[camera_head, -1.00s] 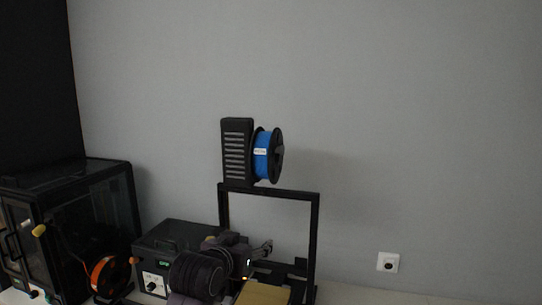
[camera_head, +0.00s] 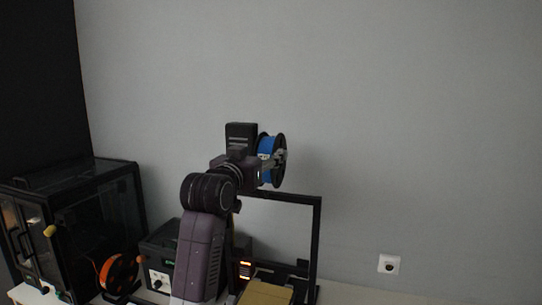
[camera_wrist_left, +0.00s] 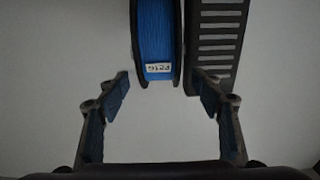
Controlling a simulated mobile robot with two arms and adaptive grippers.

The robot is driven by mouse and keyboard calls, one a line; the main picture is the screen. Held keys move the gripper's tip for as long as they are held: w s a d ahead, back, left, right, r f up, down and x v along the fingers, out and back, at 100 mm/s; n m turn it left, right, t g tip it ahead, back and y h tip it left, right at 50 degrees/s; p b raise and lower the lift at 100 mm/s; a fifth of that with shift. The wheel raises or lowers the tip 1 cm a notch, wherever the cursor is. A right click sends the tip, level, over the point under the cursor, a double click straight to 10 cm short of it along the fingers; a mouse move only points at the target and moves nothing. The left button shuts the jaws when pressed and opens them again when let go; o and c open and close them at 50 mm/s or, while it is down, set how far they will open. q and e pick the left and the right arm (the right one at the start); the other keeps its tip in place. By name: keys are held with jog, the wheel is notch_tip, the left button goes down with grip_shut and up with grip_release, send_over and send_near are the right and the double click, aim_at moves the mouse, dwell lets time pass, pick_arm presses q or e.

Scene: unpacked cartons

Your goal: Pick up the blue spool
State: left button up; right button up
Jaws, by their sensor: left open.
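The blue spool (camera_head: 266,145), with black flanges and a small white label, hangs on the side of a black slotted holder (camera_head: 241,133) atop a black printer frame (camera_head: 316,240). My left gripper (camera_head: 276,157) is raised at the spool in the head view, partly covering it. In the left wrist view the gripper (camera_wrist_left: 160,90) is open, its two fingers apart and empty. The blue spool (camera_wrist_left: 155,38) stands upright ahead, between the line of the fingers, with the slotted holder (camera_wrist_left: 215,40) close on its right. My right gripper is not in view.
A black enclosure (camera_head: 75,215) stands at the left. An orange spool (camera_head: 118,271) and a dark box with a dial (camera_head: 160,245) stand low beside it. A wall socket (camera_head: 388,264) is at the right. The wall area right of the spool is clear.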

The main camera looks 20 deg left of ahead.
aim_at(265, 148)
pick_arm(q)
jog(key=w, duration=0.1)
jog(key=w+p, duration=0.1)
jog(key=shift+w+d+r+p, duration=0.1)
jog(key=shift+w+r+p, duration=0.15)
jog(key=shift+w+p, duration=0.15)
jog(key=shift+w+f, duration=0.15)
jog(key=shift+w, duration=0.2)
jog(key=shift+s, duration=0.1)
jog(key=c, duration=0.7)
grip_shut()
